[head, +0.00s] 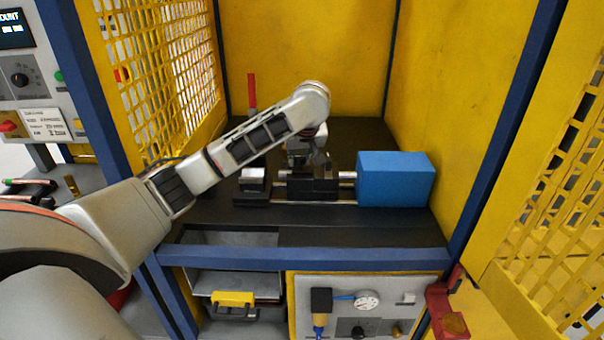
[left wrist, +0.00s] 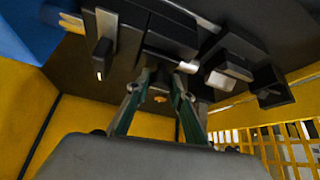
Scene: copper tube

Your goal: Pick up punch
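My left gripper (head: 308,157) is low over the press fixture (head: 312,187), whose black block and silver rods sit left of a blue box (head: 395,180). In the left wrist view its two green-grey fingers (left wrist: 160,78) are apart, with a gap between the tips. A small copper-coloured spot (left wrist: 159,98) shows in that gap. The fingertips are close to the fixture's black block (left wrist: 172,38); I cannot tell whether they touch it. I cannot single out the punch; it may be hidden by the gripper or among the fixture parts. My right gripper is not in view.
A small block with a silver top (head: 253,178) stands left of the fixture, and an upright red rod (head: 252,92) behind it. Yellow walls and mesh enclose the black table (head: 215,212). A blue beam (head: 310,258) runs along the front, above a drawer and gauge panel.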

